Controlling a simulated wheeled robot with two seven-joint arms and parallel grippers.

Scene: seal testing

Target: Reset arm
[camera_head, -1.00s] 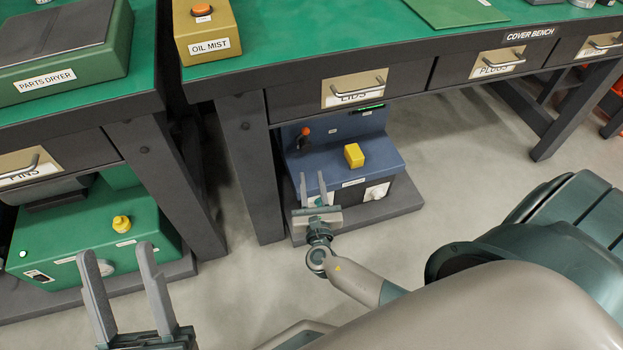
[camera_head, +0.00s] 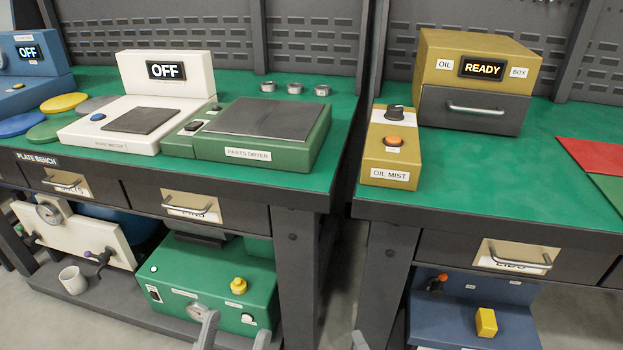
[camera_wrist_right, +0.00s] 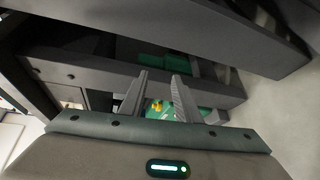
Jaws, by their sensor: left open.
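Beyond the fingers are dark bench parts and a green machine (camera_wrist_right: 206,112). Most of both arms is outside the head view.
The plate bench carries a parts dryer (camera_head: 268,145) and a white device reading OFF (camera_head: 146,75). On the bench at right stand the oil mist unit (camera_head: 390,160) and an oil box reading READY (camera_head: 470,105). A green machine (camera_head: 210,280) and a blue machine (camera_head: 450,320) sit below.

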